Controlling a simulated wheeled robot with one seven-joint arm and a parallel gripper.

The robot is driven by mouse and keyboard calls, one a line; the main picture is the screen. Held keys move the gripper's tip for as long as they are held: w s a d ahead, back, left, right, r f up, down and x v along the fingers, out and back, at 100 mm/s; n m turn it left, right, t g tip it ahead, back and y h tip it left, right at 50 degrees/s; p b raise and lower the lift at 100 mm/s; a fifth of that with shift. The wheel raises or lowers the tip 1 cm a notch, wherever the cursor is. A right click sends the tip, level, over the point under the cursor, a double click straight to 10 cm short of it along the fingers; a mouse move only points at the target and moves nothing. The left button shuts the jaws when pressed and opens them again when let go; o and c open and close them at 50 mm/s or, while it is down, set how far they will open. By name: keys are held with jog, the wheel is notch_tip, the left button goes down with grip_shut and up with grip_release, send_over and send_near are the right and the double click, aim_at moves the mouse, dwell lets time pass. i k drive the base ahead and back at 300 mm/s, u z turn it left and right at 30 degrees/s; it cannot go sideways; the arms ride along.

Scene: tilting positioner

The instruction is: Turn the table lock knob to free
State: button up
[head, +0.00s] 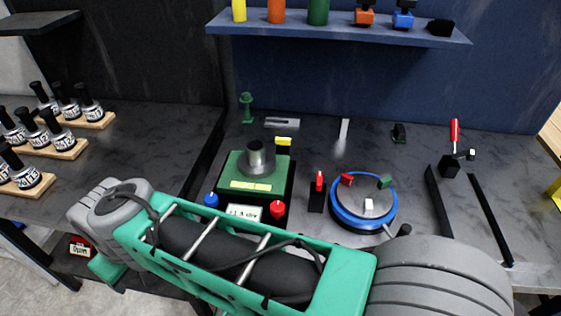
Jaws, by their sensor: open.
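A round turntable with a blue rim (336,213) and grey top stands right of centre on the bench, with red, green and white blocks on its top. A dark knob on a short rod (402,230) sticks out at its front right, partly close behind my arm. A red upright lever on a black base (319,182) stands just left of the turntable. I cannot tell which of these is the table lock knob, or its setting. My arm crosses the front of the view and hides the bench edge there. My gripper does not show.
A green device (240,183) with a metal cup, small display, blue knob (211,199) and red knob (277,209) stands left of the turntable. Dark bars (490,218) lie at right. Bottles on wooden racks (66,148) stand at left. A blue shelf (335,31) hangs above.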

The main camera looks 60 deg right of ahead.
aim_at(283, 141)
jog(key=z, duration=2.1)
jog(key=k, duration=0.5)
jog(key=u, duration=1)
jog(key=i, duration=0.65)
jog(key=z, duration=0.9)
